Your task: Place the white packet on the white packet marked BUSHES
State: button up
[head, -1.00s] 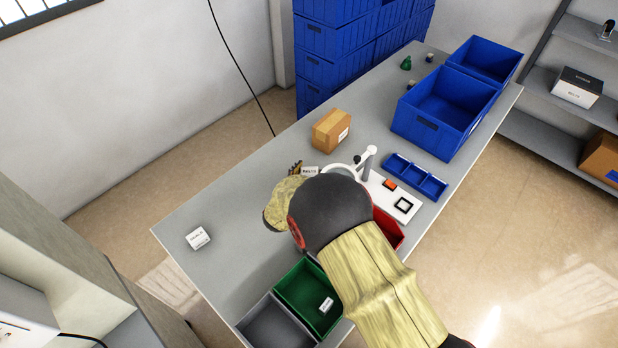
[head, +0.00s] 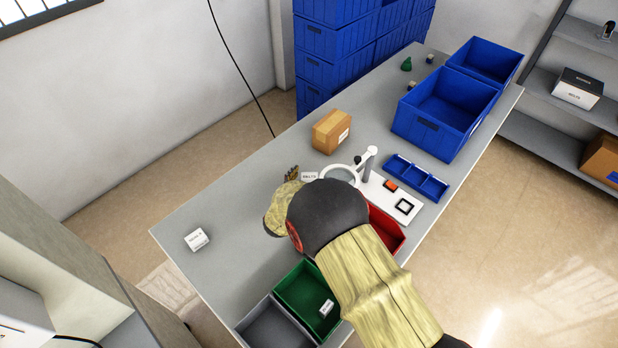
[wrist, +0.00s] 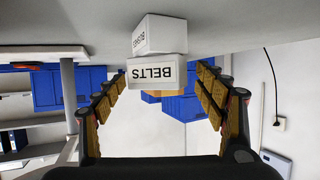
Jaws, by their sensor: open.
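In the wrist view, which shows the scene upside down, the white packet marked BELTS (wrist: 157,74) appears to rest on the white packet marked BUSHES (wrist: 160,35), which is by the grey table top. The two are slightly offset and their edges appear to touch. My gripper (wrist: 162,72) is open, with a finger on either side of the BELTS packet and gaps on both sides. In the head view, my gripper (head: 291,174) is partly hidden by my arm, just left of the white BELTS packet (head: 309,176). The BUSHES packet is not clearly visible there.
A cardboard box (head: 331,131) and a magnifier stand (head: 369,165) are close by. A white packet (head: 197,239) lies at the table's left, another (head: 327,307) in the green bin (head: 293,281). Blue bins (head: 433,125) stand farther back. The left table area is mostly clear.

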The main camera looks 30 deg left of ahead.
jog(key=shift+s+r, duration=0.15)
jog(key=shift+r, duration=0.1)
jog(key=p+v, duration=0.3)
jog(key=v, duration=0.8)
jog(key=shift+s, duration=0.3)
